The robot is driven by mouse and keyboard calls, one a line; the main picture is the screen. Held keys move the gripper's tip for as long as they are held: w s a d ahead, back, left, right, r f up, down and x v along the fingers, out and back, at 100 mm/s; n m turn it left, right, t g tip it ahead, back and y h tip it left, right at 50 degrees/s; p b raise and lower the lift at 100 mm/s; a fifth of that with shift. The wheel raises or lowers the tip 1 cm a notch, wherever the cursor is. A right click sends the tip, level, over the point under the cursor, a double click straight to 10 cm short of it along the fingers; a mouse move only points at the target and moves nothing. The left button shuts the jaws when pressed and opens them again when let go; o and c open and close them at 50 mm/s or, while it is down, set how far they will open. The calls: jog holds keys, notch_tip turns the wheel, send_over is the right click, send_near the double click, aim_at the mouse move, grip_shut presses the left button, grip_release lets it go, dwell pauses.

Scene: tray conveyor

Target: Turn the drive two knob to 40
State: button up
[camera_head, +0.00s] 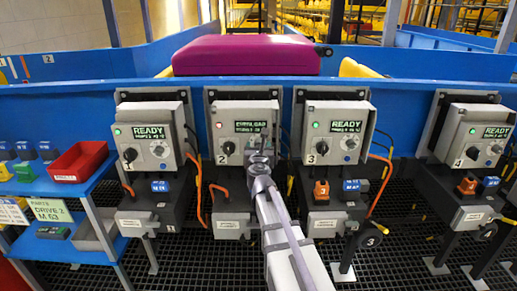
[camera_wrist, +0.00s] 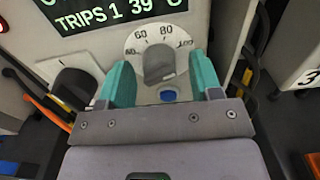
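The drive two box (camera_head: 222,118) is second from the left in the head view. My gripper (camera_head: 261,160) is in front of it and hides its dial there. In the wrist view the grey knob (camera_wrist: 158,65) sits on a white dial marked 60, 80 and apparently 100, with a less clear mark at lower left. I cannot tell exactly where the knob points. My gripper (camera_wrist: 160,68) is open, its teal fingers on either side of the knob with a gap at each side. The display (camera_wrist: 115,12) above reads "TRIPS 1 39" and a partly cut-off letter.
A black selector switch (camera_wrist: 75,88) is left of the dial, and a blue button (camera_wrist: 168,95) is below it. Drive boxes one (camera_head: 150,125), three (camera_head: 338,120) and four (camera_head: 475,130) show READY. A red bin (camera_head: 80,160) stands on the left shelf.

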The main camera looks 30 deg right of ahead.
jog(key=c, duration=0.9)
jog(key=shift+n, duration=0.5)
jog(key=n, duration=0.4)
jog(key=shift+n, duration=0.3)
jog(key=shift+s+r+n, duration=0.1)
jog(key=shift+r+n, duration=0.05)
jog(key=shift+n, duration=10.55)
